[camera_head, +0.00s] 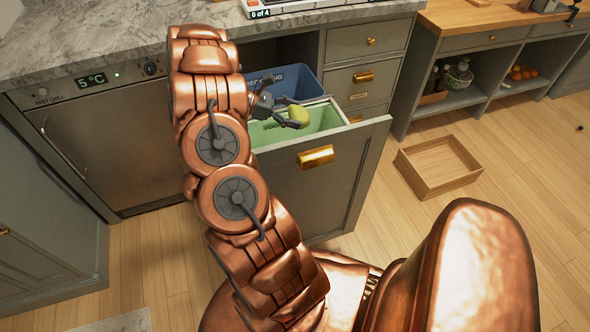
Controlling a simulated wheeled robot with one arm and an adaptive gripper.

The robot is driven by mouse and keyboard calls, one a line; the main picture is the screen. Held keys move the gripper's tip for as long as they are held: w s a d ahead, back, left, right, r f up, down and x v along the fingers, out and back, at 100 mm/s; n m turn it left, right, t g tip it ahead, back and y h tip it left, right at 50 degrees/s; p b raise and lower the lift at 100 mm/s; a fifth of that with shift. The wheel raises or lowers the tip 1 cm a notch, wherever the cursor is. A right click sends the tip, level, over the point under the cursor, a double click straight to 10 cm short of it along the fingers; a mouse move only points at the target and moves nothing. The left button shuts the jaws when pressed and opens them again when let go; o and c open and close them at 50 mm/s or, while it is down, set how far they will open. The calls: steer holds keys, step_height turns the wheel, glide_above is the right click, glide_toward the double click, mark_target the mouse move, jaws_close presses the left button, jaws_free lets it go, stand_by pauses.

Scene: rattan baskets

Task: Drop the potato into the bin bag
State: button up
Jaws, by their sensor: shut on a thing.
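My gripper (287,112) is dark and reaches out from my copper arm over the pulled-out bin drawer (318,185). It is shut on a small rounded yellow-green thing (298,116), which I take to be the potato. The potato is over the green bin (322,122), which has a pale rim and sits in the front of the drawer. The green lining looks like the bin bag, but bag and bin are hard to tell apart. My arm and gripper hide part of the opening. I cannot tell the potato's exact height above the rim.
A blue bin (290,80) stands behind the green one. The marble counter (110,38) is above and behind. A brass handle (316,156) juts from the drawer front. An empty wooden tray (438,165) lies on the floor at right; the floor around it is mostly clear.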

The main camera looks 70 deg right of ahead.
steer(key=o, duration=1.4)
steer(key=shift+c, duration=0.2)
steer(key=v, duration=1.2)
steer(key=shift+r, duration=0.1)
steer(key=shift+a, duration=0.1)
